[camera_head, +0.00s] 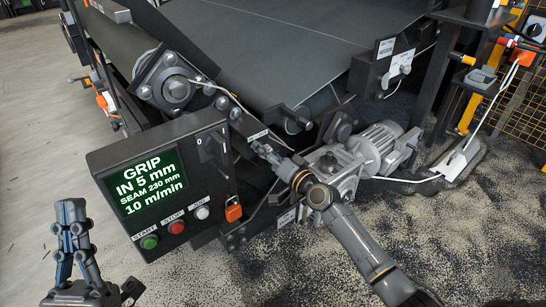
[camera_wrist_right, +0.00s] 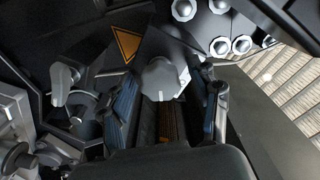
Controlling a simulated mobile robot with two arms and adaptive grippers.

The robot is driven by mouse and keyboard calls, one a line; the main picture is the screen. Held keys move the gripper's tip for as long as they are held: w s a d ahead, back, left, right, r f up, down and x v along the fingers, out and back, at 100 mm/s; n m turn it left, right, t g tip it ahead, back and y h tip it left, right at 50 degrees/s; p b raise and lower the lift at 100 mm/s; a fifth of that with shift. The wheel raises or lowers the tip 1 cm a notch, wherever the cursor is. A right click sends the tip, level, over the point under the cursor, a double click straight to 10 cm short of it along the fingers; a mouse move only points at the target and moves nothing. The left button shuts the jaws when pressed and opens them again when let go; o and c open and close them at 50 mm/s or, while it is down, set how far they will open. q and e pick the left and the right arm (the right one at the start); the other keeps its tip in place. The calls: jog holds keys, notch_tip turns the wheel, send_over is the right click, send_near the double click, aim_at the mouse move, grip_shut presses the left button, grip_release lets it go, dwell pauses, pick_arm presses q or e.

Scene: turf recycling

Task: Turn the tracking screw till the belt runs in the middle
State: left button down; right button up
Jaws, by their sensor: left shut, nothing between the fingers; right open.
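The dark grey belt (camera_head: 290,45) runs over the machine at the top of the head view. My right gripper (camera_head: 262,149) is at the machine's near corner, beside the control box. In the right wrist view a grey knob-like screw head (camera_wrist_right: 160,78) sits between its open fingers, with no clear contact. I take this to be the tracking screw; the head view hides it behind the gripper. My left gripper (camera_head: 72,232) is shut and empty at the lower left, away from the machine. The display (camera_head: 150,187) reads "GRIP IN 5 mm, SEAM 230 mm, 10 m/min".
The control box (camera_head: 108,172) carries a green start button (camera_head: 149,243), a red stop button (camera_head: 177,227) and a white jog button (camera_head: 202,212). A motor (camera_head: 378,147) stands right of my right gripper. Speckled floor lies in front.

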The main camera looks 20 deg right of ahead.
jog(key=v, duration=1.1)
jog(key=shift+s+d, duration=0.15)
jog(key=shift+s, duration=0.25)
